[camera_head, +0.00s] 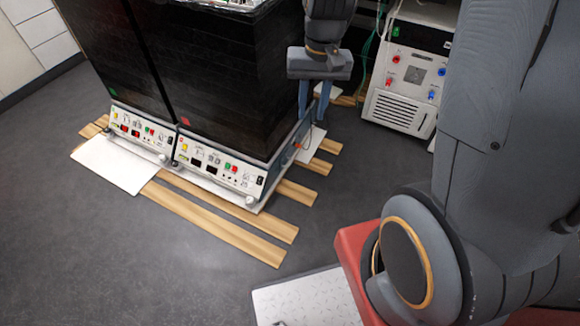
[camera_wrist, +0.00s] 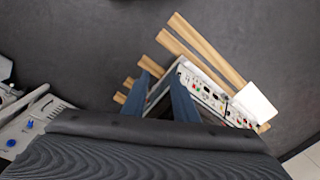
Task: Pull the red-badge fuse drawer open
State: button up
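Two black shaker bioreactors stand side by side on white bases with control panels. The right one (camera_head: 215,75) carries a small red badge (camera_head: 186,121) at its lower front left corner; the left one (camera_head: 110,50) carries a green badge (camera_head: 113,92). I cannot make out a fuse drawer for certain. A small orange part (camera_head: 298,146) shows on the right base's side. My gripper (camera_head: 312,117) is open, pointing down beside the right bioreactor's right side. In the wrist view its two fingers (camera_wrist: 162,70) are apart, near that base's side, with nothing visible between them.
Wooden slats (camera_head: 225,225) lie under the units and stick out. A white plate (camera_head: 112,163) lies at the front left. A white device (camera_head: 405,85) with red and blue knobs stands to the right.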

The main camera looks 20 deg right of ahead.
jog(key=w+d+f+m+b, duration=0.1)
jog(key=w+f+b, duration=0.7)
jog(key=f, duration=0.5)
jog(key=w+d+f+m+b, duration=0.1)
jog(key=w+f+m+b, duration=0.1)
jog(key=w+f+b, duration=0.8)
jog(key=m+t+y+b, duration=0.1)
jog(key=m+b, duration=0.2)
jog(key=b, duration=0.9)
send_near(290, 164)
jog(key=shift+w+a+f+b, duration=0.15)
jog(key=shift+f+b, duration=0.5)
jog(key=shift+f, duration=0.55)
jog(key=shift+w+a+f+b, duration=0.2)
jog(key=shift+f+b, duration=0.45)
jog(key=shift+f, duration=0.55)
jog(key=shift+w+a+f+b, duration=0.15)
jog(key=shift+f+b, duration=0.5)
jog(key=shift+f, duration=0.5)
grip_shut()
